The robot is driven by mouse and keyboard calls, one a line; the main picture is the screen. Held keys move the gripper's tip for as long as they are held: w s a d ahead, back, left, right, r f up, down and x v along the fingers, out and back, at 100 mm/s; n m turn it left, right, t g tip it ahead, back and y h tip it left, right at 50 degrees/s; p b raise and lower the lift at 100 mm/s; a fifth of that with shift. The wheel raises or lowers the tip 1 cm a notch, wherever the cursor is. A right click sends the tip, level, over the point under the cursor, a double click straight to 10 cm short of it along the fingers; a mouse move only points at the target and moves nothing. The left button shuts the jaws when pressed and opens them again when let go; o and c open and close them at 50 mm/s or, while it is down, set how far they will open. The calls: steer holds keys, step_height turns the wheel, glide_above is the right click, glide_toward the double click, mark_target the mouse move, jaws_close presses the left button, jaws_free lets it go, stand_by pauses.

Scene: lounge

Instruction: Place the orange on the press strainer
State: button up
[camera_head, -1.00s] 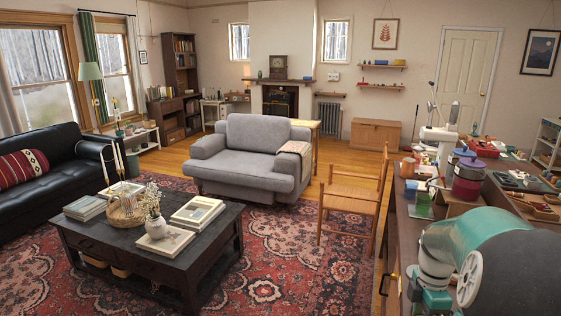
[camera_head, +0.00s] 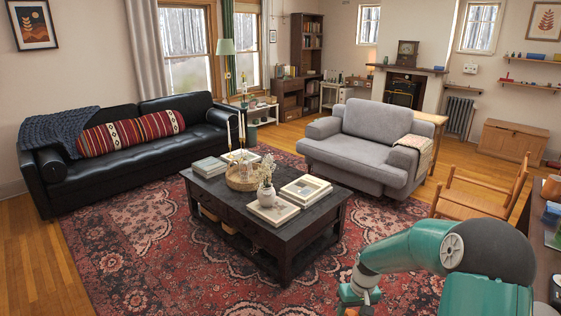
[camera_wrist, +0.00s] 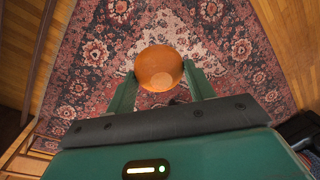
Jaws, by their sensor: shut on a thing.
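The orange (camera_wrist: 158,68) is held between the two green fingers of my gripper (camera_wrist: 160,84) in the wrist view. It is raised above the patterned rug. In the head view my green arm is at the lower right, and the orange cannot be seen there. I cannot make out the press strainer in either view now.
A dark coffee table (camera_head: 290,235) with books and a vase stands on the red rug (camera_head: 130,240). A black sofa (camera_head: 60,180) is at the left and a grey armchair (camera_head: 365,155) is behind the table. A wooden chair (camera_head: 480,190) stands at the right beside a desk edge (camera_head: 540,215).

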steer(key=w+a+f+m, duration=0.1)
steer(key=a+f, duration=0.2)
steer(key=a, duration=0.3)
steer(key=shift+a+m, duration=0.3)
steer(key=shift+a, duration=0.05)
steer(key=shift+w, duration=0.1)
steer(key=shift+d, duration=0.15)
steer(key=s+d+r+n, duration=0.2)
steer(key=s+d+r, duration=0.25)
steer(key=d, duration=0.45)
steer(key=s+d+r+n, duration=0.3)
steer(key=s+d+r, duration=0.15)
steer(key=d, duration=0.45)
steer(key=s+d+r+n, duration=0.2)
steer(key=s+d+r, duration=0.25)
steer(key=d, duration=0.45)
steer(key=s+d+r+n, duration=0.2)
steer(key=s+d+r, duration=0.1)
steer(key=s, duration=0.5)
steer(key=s+d+r+n, duration=0.2)
steer(key=s+d+r, duration=0.1)
steer(key=s, duration=0.6)
steer(key=s+d+r+n+g+h, duration=0.1)
steer(key=s+d+r+n, duration=0.2)
steer(key=s, duration=0.5)
steer(key=shift+s+d+r, duration=0.2)
steer(key=shift+d+r, duration=0.3)
steer(key=shift+r, duration=0.15)
